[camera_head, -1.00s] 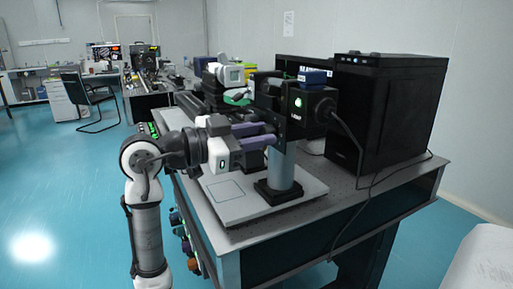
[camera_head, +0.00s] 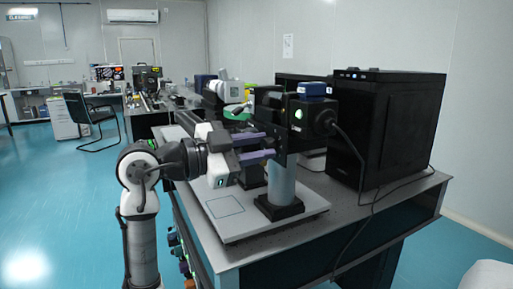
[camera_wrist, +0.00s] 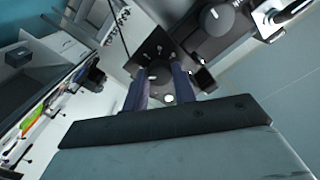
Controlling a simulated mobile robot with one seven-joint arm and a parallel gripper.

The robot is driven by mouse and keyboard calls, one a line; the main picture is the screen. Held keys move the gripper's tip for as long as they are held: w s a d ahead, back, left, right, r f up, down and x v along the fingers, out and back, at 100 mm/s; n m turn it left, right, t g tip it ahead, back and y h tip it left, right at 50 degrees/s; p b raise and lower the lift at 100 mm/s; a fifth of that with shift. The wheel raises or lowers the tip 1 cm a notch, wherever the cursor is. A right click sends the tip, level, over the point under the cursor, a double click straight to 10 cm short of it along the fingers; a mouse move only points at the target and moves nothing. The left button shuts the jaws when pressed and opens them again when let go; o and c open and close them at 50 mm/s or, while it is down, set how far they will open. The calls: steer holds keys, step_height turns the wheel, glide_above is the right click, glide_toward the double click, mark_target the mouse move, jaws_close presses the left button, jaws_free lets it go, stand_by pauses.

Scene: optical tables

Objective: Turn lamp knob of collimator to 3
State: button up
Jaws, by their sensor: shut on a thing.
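The collimator is a black assembly with a "LAMP" housing (camera_head: 308,118), on a silver post (camera_head: 283,183) with a black base. In the wrist view, its black plate carries a round dark knob (camera_wrist: 160,72) with small pale marks around it. My gripper (camera_wrist: 160,88) has two purple fingers, one on each side of this knob, shut on it. In the head view my gripper (camera_head: 270,146) reaches in from the left, fingers ending at the black plate. The plate hides the knob there, and the knob's setting cannot be read.
A black computer case (camera_head: 385,130) stands behind right, with a cable hanging over the table edge. A grey flat base plate (camera_head: 235,222) lies under the fingers. In the wrist view, another dial (camera_wrist: 215,16) shows beyond the plate.

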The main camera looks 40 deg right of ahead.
steer(key=o, duration=1)
steer(key=b+v, duration=0.1)
steer(key=v, duration=1.3)
steer(key=shift+s, duration=0.1)
